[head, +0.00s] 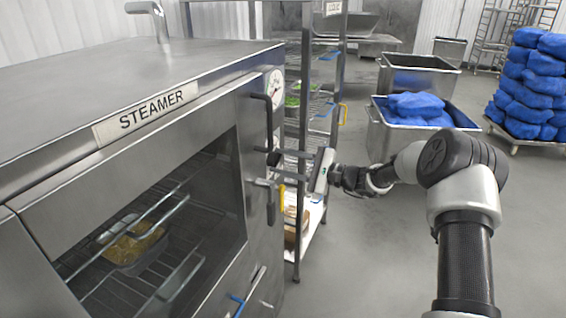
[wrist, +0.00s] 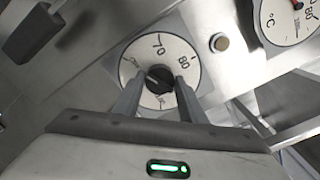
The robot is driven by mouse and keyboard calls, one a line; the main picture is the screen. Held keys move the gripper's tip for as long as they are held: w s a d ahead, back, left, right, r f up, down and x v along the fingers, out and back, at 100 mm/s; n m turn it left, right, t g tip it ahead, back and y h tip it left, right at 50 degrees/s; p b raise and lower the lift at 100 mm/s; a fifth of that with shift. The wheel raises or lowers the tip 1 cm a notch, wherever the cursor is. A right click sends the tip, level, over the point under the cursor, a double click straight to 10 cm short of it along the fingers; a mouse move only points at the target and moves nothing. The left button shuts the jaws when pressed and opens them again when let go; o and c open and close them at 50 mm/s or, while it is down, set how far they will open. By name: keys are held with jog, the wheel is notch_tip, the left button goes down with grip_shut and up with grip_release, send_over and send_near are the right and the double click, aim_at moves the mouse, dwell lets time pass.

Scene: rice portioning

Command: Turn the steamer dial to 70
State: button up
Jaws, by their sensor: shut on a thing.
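The steamer (head: 215,95) is a large metal cabinet at the left of the head view, with a STEAMER label and a glass door. In the wrist view its dial (wrist: 135,52) is a round white plate with 70 at the top, 80 to the right and smaller marks that I cannot read. A black knob (wrist: 160,77) sits at the dial's centre. A pale line on it seems to point to the left, not at 70. My gripper (wrist: 158,92) is shut on the knob, one finger on each side. In the head view my gripper (head: 278,166) is at the steamer's front panel.
A thermometer gauge (wrist: 285,18) sits beside the dial, and a dark door handle (wrist: 35,32) is at upper left. A wire rack (head: 308,55) stands just behind. Metal bins (head: 390,140) and stacked blue bags (head: 540,85) are farther back.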

jog(key=m+p, duration=0.1)
jog(key=m, duration=0.4)
jog(key=shift+r, duration=0.1)
jog(key=m+p, duration=0.1)
jog(key=m, duration=0.4)
jog(key=shift+p, duration=0.35)
jog(key=shift+m, duration=0.4)
jog(key=o, duration=1)
jog(key=shift+d, duration=0.15)
jog(key=b+v, duration=0.1)
jog(key=v, duration=1.6)
